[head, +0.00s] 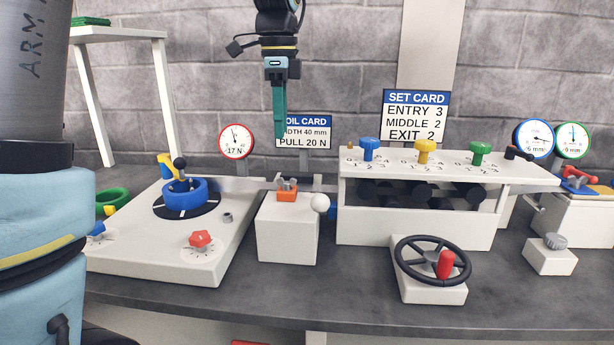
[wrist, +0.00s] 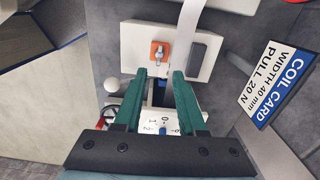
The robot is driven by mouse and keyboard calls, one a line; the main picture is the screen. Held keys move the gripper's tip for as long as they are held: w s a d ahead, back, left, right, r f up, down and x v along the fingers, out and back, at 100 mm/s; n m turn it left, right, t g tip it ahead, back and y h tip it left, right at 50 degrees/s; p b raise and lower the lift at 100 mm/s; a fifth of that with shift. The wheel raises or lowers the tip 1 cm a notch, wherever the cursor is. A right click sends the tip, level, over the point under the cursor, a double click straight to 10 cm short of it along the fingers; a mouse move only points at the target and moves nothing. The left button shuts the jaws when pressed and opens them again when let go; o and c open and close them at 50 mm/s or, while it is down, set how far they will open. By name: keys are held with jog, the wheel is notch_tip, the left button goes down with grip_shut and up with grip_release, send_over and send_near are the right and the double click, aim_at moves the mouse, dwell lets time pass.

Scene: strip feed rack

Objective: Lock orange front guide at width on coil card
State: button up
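The orange front guide (head: 287,195) sits on top of a white block (head: 287,238) at the middle of the bench, with a grey metal clamp part on it. In the wrist view the orange guide (wrist: 158,53) lies beyond my fingertips, beside a dark grey bar (wrist: 198,60). The coil card (head: 318,121) stands behind, partly hidden by my gripper; in the wrist view the coil card (wrist: 280,82) reads width 40 mm, pull 20 N. My gripper (head: 279,132) hangs above the guide, pointing down. Its teal fingers (wrist: 160,74) are apart with nothing between them.
A coil plate with a blue hub (head: 181,194) is at left. A roller stand (head: 415,225) with blue, yellow and green knobs is at right, a black handwheel (head: 432,260) before it. A white ball knob (head: 320,203) sticks up beside the guide block. The space above the guide is clear.

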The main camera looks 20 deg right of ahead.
aim_at(287, 183)
jog(key=f, duration=1)
jog(key=shift+s+d+f+p, duration=0.25)
jog(key=shift+d+p, duration=0.05)
jog(key=shift+d, duration=0.1)
grip_shut()
